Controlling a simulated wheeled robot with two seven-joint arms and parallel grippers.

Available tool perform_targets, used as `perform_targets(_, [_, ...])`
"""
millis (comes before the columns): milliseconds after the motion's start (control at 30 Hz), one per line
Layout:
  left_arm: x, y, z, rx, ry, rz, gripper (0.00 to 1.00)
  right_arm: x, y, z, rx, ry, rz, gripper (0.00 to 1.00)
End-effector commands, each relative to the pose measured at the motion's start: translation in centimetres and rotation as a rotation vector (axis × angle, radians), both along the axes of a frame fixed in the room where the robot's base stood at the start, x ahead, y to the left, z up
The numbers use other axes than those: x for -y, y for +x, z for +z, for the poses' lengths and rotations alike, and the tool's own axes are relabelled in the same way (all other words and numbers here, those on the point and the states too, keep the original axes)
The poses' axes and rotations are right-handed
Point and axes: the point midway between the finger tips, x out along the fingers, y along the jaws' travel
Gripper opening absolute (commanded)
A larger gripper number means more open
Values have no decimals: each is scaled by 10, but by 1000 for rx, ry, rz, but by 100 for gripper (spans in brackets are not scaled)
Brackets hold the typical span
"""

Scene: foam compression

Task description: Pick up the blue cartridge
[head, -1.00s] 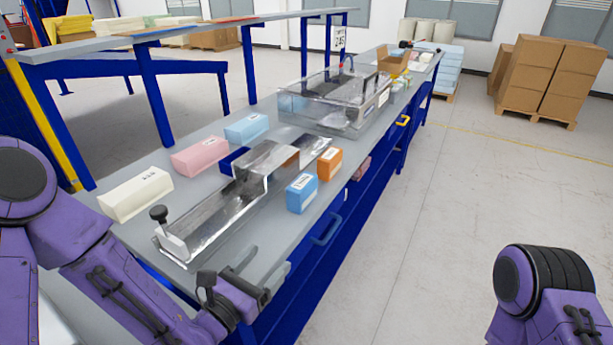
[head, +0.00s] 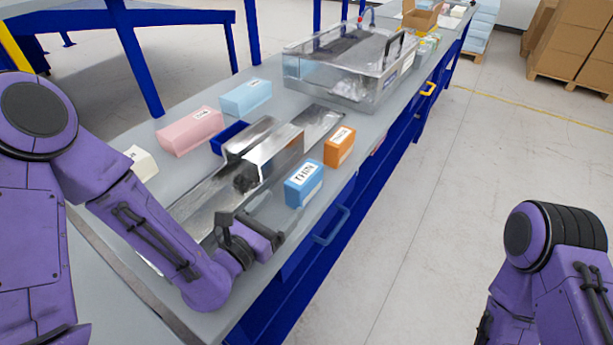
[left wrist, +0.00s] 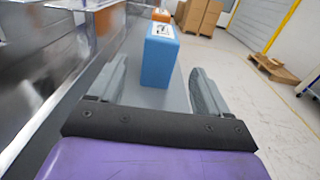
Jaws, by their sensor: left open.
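The blue cartridge (head: 304,184) stands on the bench near its front edge, with a white label reading THIN on top. My left gripper (head: 255,232) is open and empty, short of the cartridge, to its lower left in the head view. In the left wrist view the blue cartridge (left wrist: 160,58) stands ahead, in line with the gap between the two open fingers (left wrist: 158,88). It is not held. My right gripper is out of view; only part of my right arm shows at the lower right of the head view.
A metal trough fixture (head: 200,190) lies left of the cartridge. An orange cartridge (head: 340,145) stands just beyond it. Pink (head: 190,133) and light blue (head: 246,98) blocks lie at the back. The bench's front edge is close.

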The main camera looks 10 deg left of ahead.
Motion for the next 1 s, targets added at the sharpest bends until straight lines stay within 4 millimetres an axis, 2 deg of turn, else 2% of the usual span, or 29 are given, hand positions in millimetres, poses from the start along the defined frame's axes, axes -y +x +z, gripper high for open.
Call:
perform_targets(200, [15, 36, 3, 2, 3, -3, 78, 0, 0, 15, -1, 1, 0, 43])
perform_targets(367, [22, 54, 4, 1, 3, -3, 78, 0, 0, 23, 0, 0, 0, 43])
perform_targets(500, [31, 78, 6, 2, 2, -3, 78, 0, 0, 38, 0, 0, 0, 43])
perform_targets(600, [36, 91, 4, 1, 1, -2, 78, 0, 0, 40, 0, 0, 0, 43])
perform_targets(833, [37, 94, 1, 0, 0, -2, 78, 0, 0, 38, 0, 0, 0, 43])
perform_targets(867, [37, 94, 1, 1, 0, -2, 74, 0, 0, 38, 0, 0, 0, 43])
perform_targets(1000, [37, 94, 1, 1, 0, -1, 29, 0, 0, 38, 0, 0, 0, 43])
